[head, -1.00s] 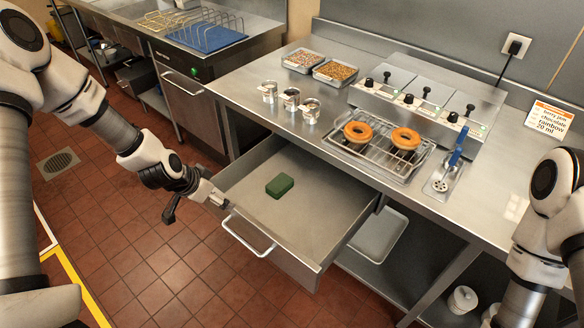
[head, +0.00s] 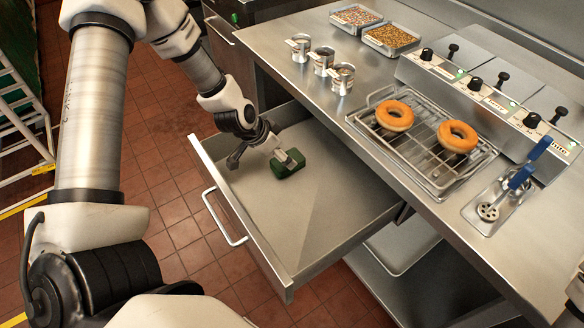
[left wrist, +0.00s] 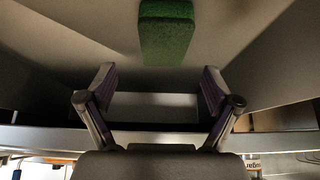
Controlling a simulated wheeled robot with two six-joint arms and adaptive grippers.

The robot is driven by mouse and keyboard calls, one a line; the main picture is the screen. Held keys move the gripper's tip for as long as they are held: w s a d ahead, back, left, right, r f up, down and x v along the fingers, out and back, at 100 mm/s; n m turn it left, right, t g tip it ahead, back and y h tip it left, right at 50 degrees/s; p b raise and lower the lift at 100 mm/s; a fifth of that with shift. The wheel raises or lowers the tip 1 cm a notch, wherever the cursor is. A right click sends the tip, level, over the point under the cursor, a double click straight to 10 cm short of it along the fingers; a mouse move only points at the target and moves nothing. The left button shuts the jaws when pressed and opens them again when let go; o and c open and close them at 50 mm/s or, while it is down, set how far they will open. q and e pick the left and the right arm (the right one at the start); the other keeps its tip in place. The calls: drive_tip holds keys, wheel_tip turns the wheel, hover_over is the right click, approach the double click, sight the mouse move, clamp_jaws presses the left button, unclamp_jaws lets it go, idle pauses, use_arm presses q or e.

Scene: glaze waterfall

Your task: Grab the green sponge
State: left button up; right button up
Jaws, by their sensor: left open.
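The green sponge (head: 288,165) lies on the floor of the open drawer (head: 318,215), toward its back left. It also shows in the left wrist view (left wrist: 166,32), at the top and ahead of the fingers. My left gripper (head: 284,158) is inside the drawer, right at the sponge in the head view, and covers part of it. In the left wrist view my left gripper (left wrist: 158,82) has its two fingers wide apart with nothing between them. The sponge is beyond the fingertips there.
The drawer's left wall and handle (head: 224,218) are close to my left arm. On the counter stand several metal cups (head: 322,60), two topping trays (head: 391,38), and a rack (head: 425,155) with two doughnuts. A ladle (head: 520,177) rests at the right.

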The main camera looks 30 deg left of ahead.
use_arm(q)
drive_tip(key=b+x, duration=0.1)
drive_tip(key=x, duration=0.1)
drive_tip(key=b+x, duration=0.1)
drive_tip(key=x, duration=0.2)
drive_tip(key=shift+a+f+b, duration=0.3)
drive_tip(key=shift+f+b, duration=0.1)
drive_tip(key=shift+f, duration=0.05)
drive_tip(key=shift+w+d+f, duration=0.1)
drive_tip(key=shift+w+f, duration=0.05)
drive_tip(key=shift+f, duration=0.1)
drive_tip(key=shift+w, duration=0.1)
drive_tip(key=shift+r, duration=0.15)
drive_tip(key=c, duration=0.6)
drive_tip(key=shift+c, duration=1)
